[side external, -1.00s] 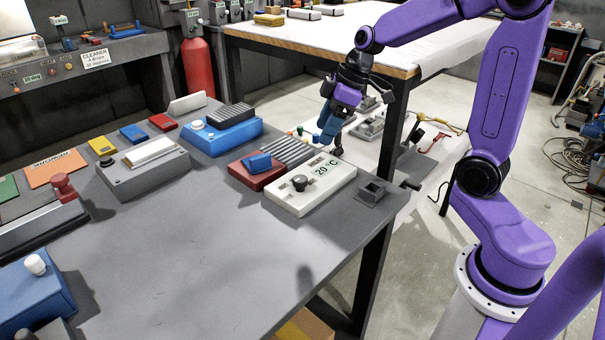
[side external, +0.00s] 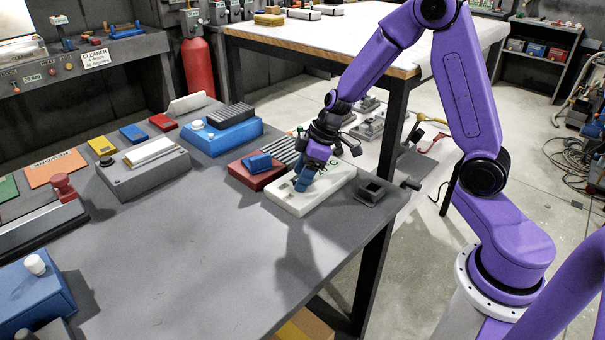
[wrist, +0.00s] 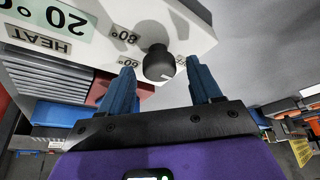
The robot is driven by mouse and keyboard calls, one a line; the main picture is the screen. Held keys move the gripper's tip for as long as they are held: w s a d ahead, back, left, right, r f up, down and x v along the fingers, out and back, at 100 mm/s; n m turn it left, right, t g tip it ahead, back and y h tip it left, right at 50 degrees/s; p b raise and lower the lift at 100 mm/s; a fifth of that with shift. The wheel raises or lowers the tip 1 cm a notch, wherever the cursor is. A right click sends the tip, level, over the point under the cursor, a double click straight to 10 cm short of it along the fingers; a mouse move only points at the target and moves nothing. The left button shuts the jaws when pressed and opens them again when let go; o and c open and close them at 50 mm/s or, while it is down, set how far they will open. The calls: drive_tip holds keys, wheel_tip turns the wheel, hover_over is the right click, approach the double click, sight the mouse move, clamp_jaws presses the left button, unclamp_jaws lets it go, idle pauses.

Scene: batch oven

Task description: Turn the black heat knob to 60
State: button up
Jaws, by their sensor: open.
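The black heat knob (wrist: 158,63) stands up from the white heat panel (wrist: 183,22) in the wrist view. Labels around it read 60° and 80°, and a HEAT label and a 20 ° display sit to the left. In the side view the white panel (side external: 335,188) lies near the table's right edge, and my gripper covers the knob. My gripper (wrist: 163,78) is open, with one blue finger on each side of the knob's end. I cannot tell whether either finger touches it. In the side view my gripper (side external: 300,186) points down over the panel.
A red block with a blue top (side external: 252,174) and a grey ribbed block (side external: 285,150) lie close behind the panel. A small grey square holder (side external: 371,192) sits to its right. The table's front middle (side external: 200,240) is clear.

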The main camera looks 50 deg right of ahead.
drive_tip(key=shift+f, duration=0.1)
drive_tip(key=shift+c, duration=0.4)
drive_tip(key=c, duration=1)
drive_tip(key=shift+o, duration=0.2)
